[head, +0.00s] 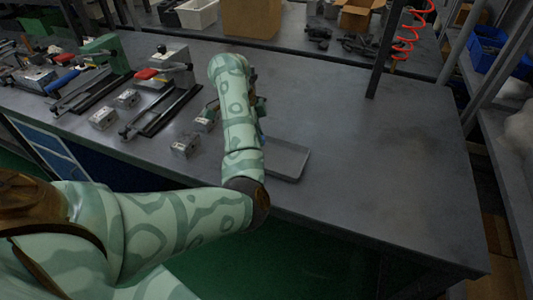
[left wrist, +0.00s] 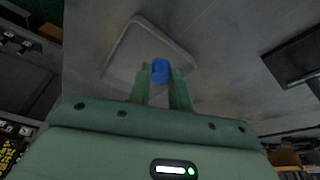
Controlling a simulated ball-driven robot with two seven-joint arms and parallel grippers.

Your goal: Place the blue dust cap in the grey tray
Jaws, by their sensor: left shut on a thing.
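The grey tray (head: 290,160) lies on the grey table near its front edge, partly hidden by my left arm. In the left wrist view, the tray (left wrist: 185,44) is beyond the fingers. My left gripper (left wrist: 161,72) is shut on the blue dust cap (left wrist: 160,68), which shows at the fingertips in front of the tray's near part. I cannot tell how high the cap is above the tray. In the head view, my left arm covers most of the gripper. My right gripper is not in view.
Several metal valve blocks (head: 185,145) stand on the table left of my left arm. Clamp fixtures (head: 165,90) are farther left. A dark post (head: 388,48) rises at the back. The table right of the tray is clear.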

